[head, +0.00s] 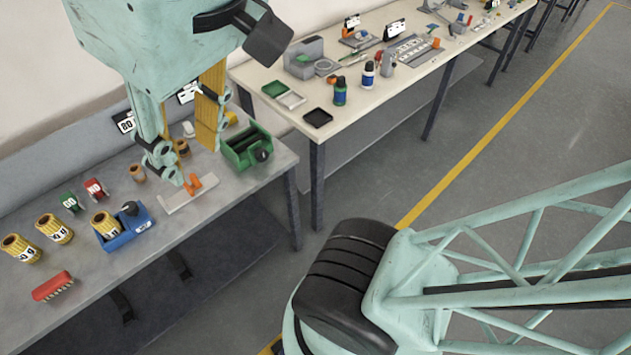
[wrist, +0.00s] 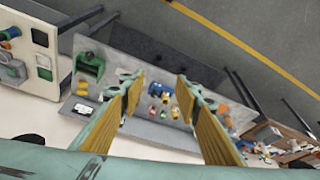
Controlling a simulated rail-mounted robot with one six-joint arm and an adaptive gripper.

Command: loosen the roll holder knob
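In the head view a blue roll holder (head: 143,222) with a yellow roll stands on the grey bench, with a round black knob (head: 130,208) on it. A green holder (head: 236,150) with a black knob (head: 262,155) at its near right stands on the same bench. My gripper (head: 187,150) hangs over the bench between the two holders, apart from both knobs. In the wrist view my gripper (wrist: 159,84) has its yellow-padded fingers wide apart, with nothing held. The green holder (wrist: 89,68) also shows there, left of the fingers.
A white piece with an orange clamp (head: 188,194) lies under the gripper. A cream table (head: 390,100) with bottles stands behind.

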